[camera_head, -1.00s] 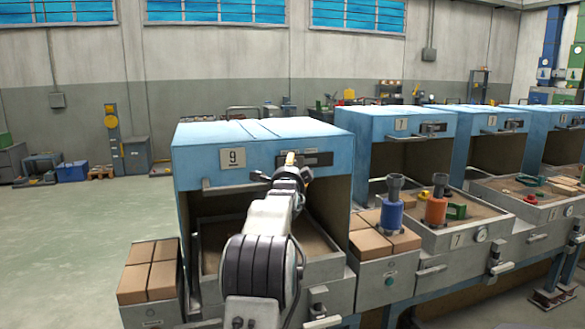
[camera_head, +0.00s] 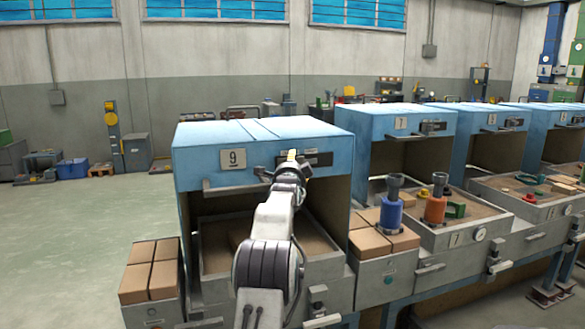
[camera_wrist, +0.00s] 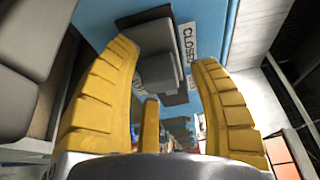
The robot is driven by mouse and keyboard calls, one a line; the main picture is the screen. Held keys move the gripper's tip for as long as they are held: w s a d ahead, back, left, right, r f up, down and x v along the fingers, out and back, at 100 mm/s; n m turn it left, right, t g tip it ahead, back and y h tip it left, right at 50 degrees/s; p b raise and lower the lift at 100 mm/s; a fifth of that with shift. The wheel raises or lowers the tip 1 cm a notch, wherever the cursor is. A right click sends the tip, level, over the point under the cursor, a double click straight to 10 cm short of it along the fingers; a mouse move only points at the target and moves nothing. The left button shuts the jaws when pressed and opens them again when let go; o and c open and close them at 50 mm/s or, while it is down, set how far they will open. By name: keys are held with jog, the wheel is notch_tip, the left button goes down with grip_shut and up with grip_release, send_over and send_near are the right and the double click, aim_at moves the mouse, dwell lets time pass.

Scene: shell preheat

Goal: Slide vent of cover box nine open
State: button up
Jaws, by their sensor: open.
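Cover box nine (camera_head: 195,155) is blue, with a "9" plate on its front and an open-fronted chamber below. Its vent (camera_head: 322,158) is a dark slot plate on the upper front, partly behind my gripper (camera_head: 291,157). In the wrist view, the dark grey vent knob (camera_wrist: 156,70) stands on the dark plate between the two yellow fingertips of my gripper (camera_wrist: 164,58). The fingers are apart, one on each side of the knob; I cannot tell whether either touches it. A label (camera_wrist: 187,40) reading "CLOSED" shows beside the knob, partly hidden by a finger.
A grey handle bar (camera_head: 225,185) runs below the box's front panel. Boxes, a blue tool (camera_head: 391,208) and an orange tool (camera_head: 436,205) stand at right. Box seven (camera_head: 400,124) is further right.

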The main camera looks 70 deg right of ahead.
jog(key=shift+c, duration=0.4)
grip_shut()
